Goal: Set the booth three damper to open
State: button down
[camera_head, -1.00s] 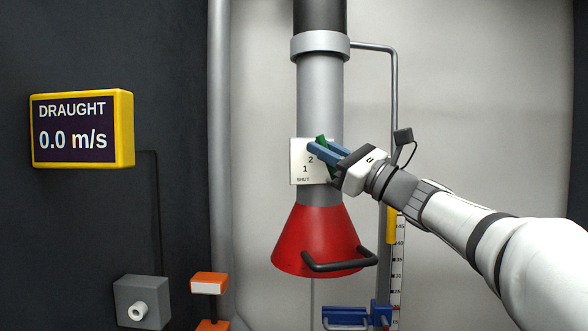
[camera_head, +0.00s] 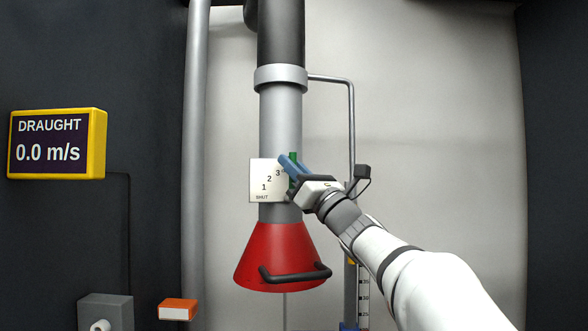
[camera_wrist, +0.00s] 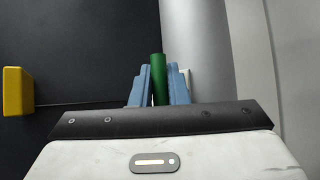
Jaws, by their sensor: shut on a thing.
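The damper's white plate (camera_head: 257,178) is on the grey duct and reads SHUT, 1, 2, 3 from the bottom upward. The damper's green lever (camera_head: 293,157) points roughly upward, right of the 3; anything marked beyond the 3 is hidden behind my gripper. My gripper (camera_head: 286,160) is shut on the green lever, coming from the right. In the wrist view the green lever (camera_wrist: 158,70) stands between the two blue fingers of my gripper (camera_wrist: 158,84). The draught display (camera_head: 54,143) reads 0.0 m/s. No booth number shows.
A red hood (camera_head: 270,245) with a black handle (camera_head: 295,274) hangs below the plate. A thin pipe (camera_head: 352,115) runs down the right side, near my wrist. A grey box (camera_head: 104,311) and an orange-topped block (camera_head: 177,308) are low at left.

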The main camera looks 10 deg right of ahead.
jog(key=shift+d, duration=0.1)
jog(key=c, duration=1.9)
grip_release()
jog(key=shift+o, duration=1)
jog(key=shift+s, duration=0.15)
jog(key=b+v, duration=0.2)
jog(key=v, duration=0.5)
jog(key=shift+s+d+f, duration=0.2)
jog(key=shift+d+f, duration=0.05)
jog(key=shift+f, duration=0.05)
